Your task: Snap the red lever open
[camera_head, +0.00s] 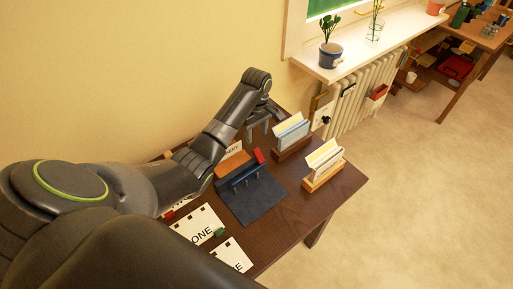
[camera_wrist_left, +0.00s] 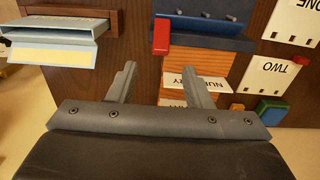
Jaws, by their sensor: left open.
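The red lever (camera_head: 259,156) stands at the end of a dark blue bar device (camera_head: 240,176) on the brown desk. In the left wrist view the red lever (camera_wrist_left: 161,37) shows upright at the left end of the blue device (camera_wrist_left: 205,32). My left gripper (camera_head: 259,130) is open and empty beyond the lever in the head view. In the wrist view the left gripper's fingers (camera_wrist_left: 158,72) are apart, with the lever ahead of the gap and not between them. My right gripper is out of view.
Two card holders, one dark wood (camera_head: 291,145) and one light wood (camera_head: 324,170), stand right of the device. Cards (camera_head: 200,226) with words lie in front, next to a green block (camera_head: 219,232). A radiator (camera_head: 352,104) and windowsill are behind.

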